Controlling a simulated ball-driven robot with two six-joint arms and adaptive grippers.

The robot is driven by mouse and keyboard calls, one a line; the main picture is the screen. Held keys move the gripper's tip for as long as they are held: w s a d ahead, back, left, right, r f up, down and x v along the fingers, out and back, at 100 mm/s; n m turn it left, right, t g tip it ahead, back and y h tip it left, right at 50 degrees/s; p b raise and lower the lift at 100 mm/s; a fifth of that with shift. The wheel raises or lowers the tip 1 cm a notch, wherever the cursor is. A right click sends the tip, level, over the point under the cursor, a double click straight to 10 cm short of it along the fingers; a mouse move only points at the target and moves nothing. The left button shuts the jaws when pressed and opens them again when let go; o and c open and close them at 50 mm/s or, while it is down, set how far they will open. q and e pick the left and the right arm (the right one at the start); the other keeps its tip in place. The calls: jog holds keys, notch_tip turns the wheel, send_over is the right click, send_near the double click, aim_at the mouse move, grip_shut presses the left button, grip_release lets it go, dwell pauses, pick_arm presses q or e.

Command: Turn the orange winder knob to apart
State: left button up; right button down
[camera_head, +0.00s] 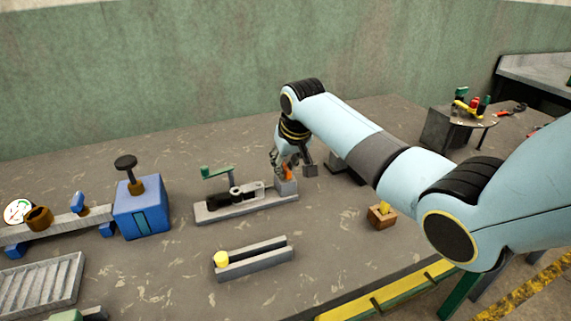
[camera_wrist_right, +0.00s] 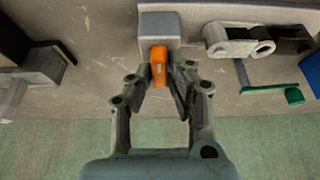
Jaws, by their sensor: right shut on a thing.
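The orange winder knob (camera_head: 287,171) sits on a grey block at the right end of a grey rail fixture (camera_head: 245,206). It shows clearly in the right wrist view (camera_wrist_right: 159,66), against the grey block (camera_wrist_right: 159,26). My right gripper (camera_head: 283,163) reaches down from above and is shut on the knob, with one finger on each side in the right wrist view (camera_wrist_right: 158,88). In the head view the fingers partly hide the knob. A green crank handle (camera_head: 217,172) and dark linked parts stand on the same fixture. My left gripper is not in view.
A blue box with a black knob (camera_head: 141,211) stands to the left. A grey bar with a yellow end (camera_head: 254,260) lies in front of the fixture. A small wooden block (camera_head: 381,216) is at right, under my arm. A round table with tools (camera_head: 462,117) stands further back.

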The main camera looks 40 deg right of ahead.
jog(key=n+y+p, duration=0.1)
jog(key=n+p, duration=0.1)
jog(key=n, duration=0.1)
jog(key=shift+d+r, duration=0.1)
jog(key=shift+n+y, duration=0.5)
jog(key=shift+n, duration=0.5)
jog(key=n+y, duration=0.1)
jog(key=n, duration=0.1)
jog(key=shift+n, duration=0.4)
jog(key=n+b, duration=0.1)
jog(key=n+g+y+b, duration=0.1)
jog(key=n, duration=0.1)
jog(key=n+b, duration=0.1)
jog(key=shift+w+d+f+n+y, duration=0.15)
jog(key=shift+f+n+y, duration=0.1)
jog(key=shift+n+y, duration=0.05)
jog(key=n+g+b, duration=0.2)
jog(key=n+b, duration=0.2)
jog(key=shift+y, duration=0.4)
jog(key=shift+r+n+b, duration=0.1)
jog(key=shift+n+b, duration=0.25)
jog(key=shift+n, duration=0.25)
jog(key=shift+r, duration=0.1)
